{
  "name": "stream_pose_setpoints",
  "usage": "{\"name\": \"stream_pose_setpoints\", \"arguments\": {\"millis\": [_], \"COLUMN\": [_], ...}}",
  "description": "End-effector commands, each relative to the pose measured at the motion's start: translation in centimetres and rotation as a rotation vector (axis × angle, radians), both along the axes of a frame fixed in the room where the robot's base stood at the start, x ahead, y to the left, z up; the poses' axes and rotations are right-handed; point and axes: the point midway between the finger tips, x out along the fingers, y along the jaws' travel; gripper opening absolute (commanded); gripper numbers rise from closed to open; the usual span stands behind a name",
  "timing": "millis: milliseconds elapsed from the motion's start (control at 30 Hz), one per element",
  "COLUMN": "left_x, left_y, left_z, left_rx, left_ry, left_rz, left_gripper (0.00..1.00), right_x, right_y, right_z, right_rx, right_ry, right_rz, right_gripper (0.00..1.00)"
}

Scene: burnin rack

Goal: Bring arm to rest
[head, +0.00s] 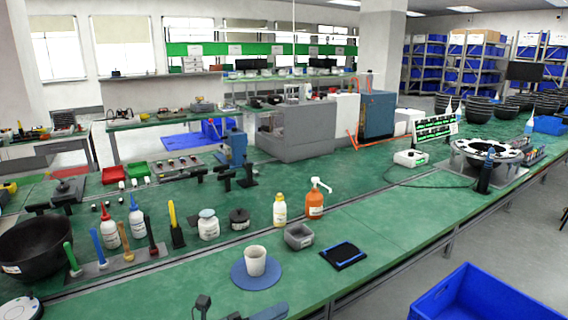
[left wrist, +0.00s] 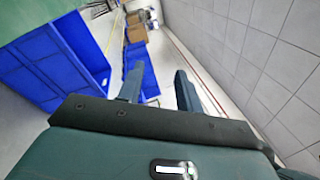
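My left gripper shows in the left wrist view (left wrist: 159,88). Its two fingers stand apart with nothing between them, and past them lie the pale floor and blue bins. In the head view, small dark parts at the bottom edge, over the bench front, look like the tips of my left gripper (head: 236,309); the rest of that arm is out of frame. My right gripper is in neither view.
The green bench (head: 400,215) holds a white cup (head: 255,261) on a blue mat (head: 247,281), a grey bin (head: 299,237), a black tablet-like pad (head: 345,255), several bottles and a dark bowl (head: 40,247). A blue crate (head: 480,300) stands at lower right, beyond the bench edge.

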Motion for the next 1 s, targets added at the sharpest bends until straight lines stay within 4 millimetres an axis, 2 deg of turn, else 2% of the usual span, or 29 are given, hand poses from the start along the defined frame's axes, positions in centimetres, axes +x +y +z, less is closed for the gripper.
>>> {"name": "stream_pose_setpoints", "arguments": {"millis": [33,167,267,400,500,600,700,1000], "left_x": [-0.9,-2.5,-4.7,-9.8,-13.7,-16.6,-18.3,-18.6], "left_y": [0.5,3.3,6.0,9.5,11.0,11.9,12.3,12.3], "left_z": [-0.6,-3.2,-6.5,-11.5,-14.2,-15.8,-16.6,-16.8], "left_rx": [-0.126,-0.434,-0.665,-0.964,-1.129,-1.241,-1.297,-1.308], "left_ry": [0.166,0.593,0.926,1.352,1.582,1.732,1.808,1.823], "left_rz": [0.074,0.273,0.430,0.640,0.765,0.853,0.899,0.908], "left_gripper": [0.35,0.35,0.35,0.35,0.35,0.35,0.35,0.35], "right_x": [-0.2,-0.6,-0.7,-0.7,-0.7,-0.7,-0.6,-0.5], "right_y": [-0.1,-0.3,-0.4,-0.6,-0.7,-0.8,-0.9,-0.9], "right_z": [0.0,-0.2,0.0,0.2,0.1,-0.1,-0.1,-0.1], "right_rx": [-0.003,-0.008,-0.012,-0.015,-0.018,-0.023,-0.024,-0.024], "right_ry": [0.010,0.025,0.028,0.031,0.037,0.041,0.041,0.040], "right_rz": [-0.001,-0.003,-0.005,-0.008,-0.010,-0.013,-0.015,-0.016], "right_gripper": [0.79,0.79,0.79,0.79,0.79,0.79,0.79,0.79]}}
